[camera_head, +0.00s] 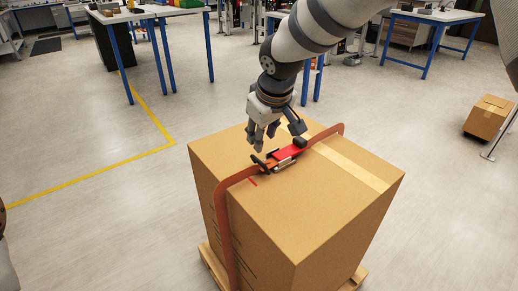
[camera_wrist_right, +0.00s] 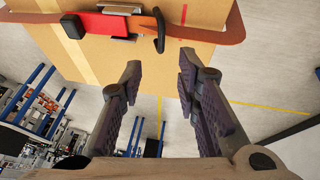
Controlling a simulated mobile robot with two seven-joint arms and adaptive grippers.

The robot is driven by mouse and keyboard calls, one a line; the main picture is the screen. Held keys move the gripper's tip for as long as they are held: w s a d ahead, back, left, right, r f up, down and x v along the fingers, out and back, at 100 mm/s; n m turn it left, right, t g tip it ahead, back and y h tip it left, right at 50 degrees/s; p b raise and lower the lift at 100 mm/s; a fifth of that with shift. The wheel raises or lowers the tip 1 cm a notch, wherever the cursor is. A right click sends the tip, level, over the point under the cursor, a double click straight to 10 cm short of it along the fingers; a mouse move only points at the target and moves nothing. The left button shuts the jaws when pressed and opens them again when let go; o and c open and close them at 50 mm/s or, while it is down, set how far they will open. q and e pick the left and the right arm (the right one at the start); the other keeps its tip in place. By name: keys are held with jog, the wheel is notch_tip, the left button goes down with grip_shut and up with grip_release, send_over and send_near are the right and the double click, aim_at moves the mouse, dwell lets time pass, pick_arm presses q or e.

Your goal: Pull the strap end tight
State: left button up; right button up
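A tall cardboard box (camera_head: 300,215) stands on a wooden pallet (camera_head: 209,263). An orange-brown strap (camera_head: 222,215) runs over its top and down its near left side. A red buckle (camera_head: 288,153) with black parts sits on the strap on top; it also shows in the right wrist view (camera_wrist_right: 105,24). A dark hook-like part (camera_wrist_right: 160,30) sticks out at one end of the buckle. I cannot tell a loose strap end apart. My right gripper (camera_head: 274,134) is just above the buckle, fingers apart and empty; it also shows in the right wrist view (camera_wrist_right: 158,72). My left gripper is out of view.
A smaller cardboard box (camera_head: 488,117) is on the floor at the right. Blue-legged workbenches (camera_head: 150,14) stand at the back. A yellow line (camera_head: 90,176) crosses the floor at left. The floor around the tall box is mostly clear.

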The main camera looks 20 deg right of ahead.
aim_at(258, 160)
jog(key=x, duration=0.5)
jog(key=b+x, duration=0.1)
jog(key=x, duration=0.4)
jog(key=shift+s+f, duration=0.15)
jog(key=shift+s, duration=0.05)
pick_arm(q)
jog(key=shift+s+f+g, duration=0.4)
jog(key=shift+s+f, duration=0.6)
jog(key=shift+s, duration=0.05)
pick_arm(e)
jog(key=shift+c, duration=0.6)
grip_shut()
